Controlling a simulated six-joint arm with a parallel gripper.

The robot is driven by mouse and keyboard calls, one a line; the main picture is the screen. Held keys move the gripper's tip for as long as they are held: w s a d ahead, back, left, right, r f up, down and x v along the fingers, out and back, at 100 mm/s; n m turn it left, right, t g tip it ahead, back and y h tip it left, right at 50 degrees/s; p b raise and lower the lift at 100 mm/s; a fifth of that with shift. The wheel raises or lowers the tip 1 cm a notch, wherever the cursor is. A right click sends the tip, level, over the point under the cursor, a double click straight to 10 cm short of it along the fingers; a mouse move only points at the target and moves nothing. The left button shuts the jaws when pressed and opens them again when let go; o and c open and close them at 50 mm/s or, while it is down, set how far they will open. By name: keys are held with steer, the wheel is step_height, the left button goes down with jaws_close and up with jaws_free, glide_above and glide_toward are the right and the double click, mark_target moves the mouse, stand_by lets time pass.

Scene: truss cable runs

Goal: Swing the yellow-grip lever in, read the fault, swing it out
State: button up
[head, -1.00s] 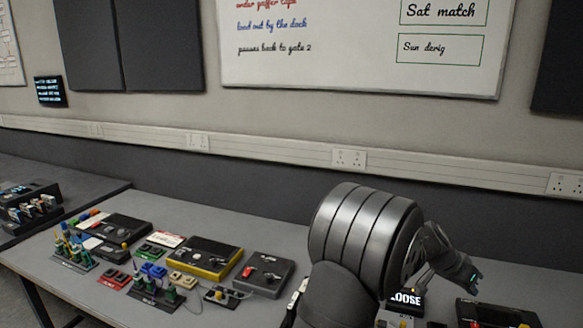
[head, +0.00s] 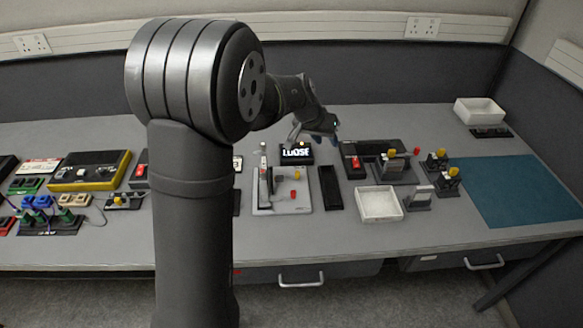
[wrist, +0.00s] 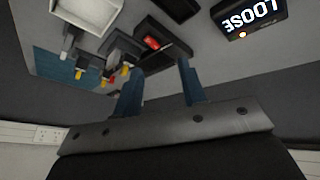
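Several yellow grips stand at the right of the bench: one on a dark unit (head: 391,154), two on small dark stands (head: 439,154) (head: 453,171). I cannot tell which is the task's lever. In the wrist view yellow tips (wrist: 125,70) show beyond the left finger. A small black display (head: 296,155) reads "LOOSE"; it shows upside down in the wrist view (wrist: 252,20). My gripper (wrist: 158,72) is open and empty, fingers apart. It hangs above the back of the bench, right of the display, touching no lever.
A black tray (head: 331,188), a white tray (head: 379,204) and a red-button unit (head: 353,163) are nearby. A teal mat (head: 520,190) is clear at the right. A white bin (head: 480,110) stands behind.

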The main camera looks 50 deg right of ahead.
steer(key=w+a+n+t+y, duration=0.2)
steer(key=w+a+n+t, duration=0.15)
steer(key=a, duration=0.45)
glide_toward(297, 173)
steer(key=x, duration=0.9)
steer(key=shift+d, duration=0.1)
steer(key=shift+c, duration=0.5)
jaws_close()
